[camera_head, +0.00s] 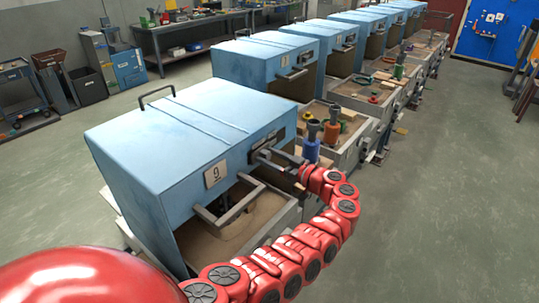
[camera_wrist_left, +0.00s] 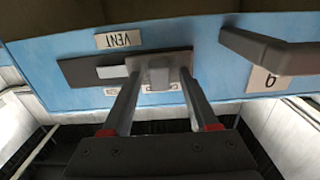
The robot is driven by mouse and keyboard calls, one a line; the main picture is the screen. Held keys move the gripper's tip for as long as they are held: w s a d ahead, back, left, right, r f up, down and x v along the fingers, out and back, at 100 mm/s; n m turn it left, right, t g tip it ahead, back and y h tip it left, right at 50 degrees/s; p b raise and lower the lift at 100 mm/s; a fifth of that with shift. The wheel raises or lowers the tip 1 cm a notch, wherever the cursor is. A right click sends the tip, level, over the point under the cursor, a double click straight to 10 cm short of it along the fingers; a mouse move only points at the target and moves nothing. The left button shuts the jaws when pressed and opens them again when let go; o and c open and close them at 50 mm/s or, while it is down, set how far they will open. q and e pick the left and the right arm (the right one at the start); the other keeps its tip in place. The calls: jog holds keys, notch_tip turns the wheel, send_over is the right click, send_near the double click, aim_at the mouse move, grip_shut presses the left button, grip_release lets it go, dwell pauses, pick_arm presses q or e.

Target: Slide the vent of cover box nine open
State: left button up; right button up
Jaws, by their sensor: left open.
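Cover box nine (camera_head: 190,125) is a light blue box with a 9 plate (camera_head: 216,173) on its front. Its vent is a dark slot plate (camera_wrist_left: 80,72) under a VENT label (camera_wrist_left: 118,39) in the left wrist view, with a grey slider knob (camera_wrist_left: 158,68). A pale patch (camera_wrist_left: 112,72) shows in the slot left of the knob. My left gripper (camera_head: 272,155) is at the box front in the head view. In the left wrist view my left gripper (camera_wrist_left: 160,84) is open, its fingers on either side of the knob; contact cannot be told. My right gripper is not in view.
Below is a sand-coloured bed (camera_head: 245,225). Blue and orange tools (camera_head: 311,148) stand close to the right. More blue boxes (camera_head: 265,65) line up behind. Open floor lies right.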

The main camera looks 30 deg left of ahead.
pick_arm(q)
jog(key=shift+a, duration=0.1)
grip_shut()
dwell(0.3)
dwell(1.1)
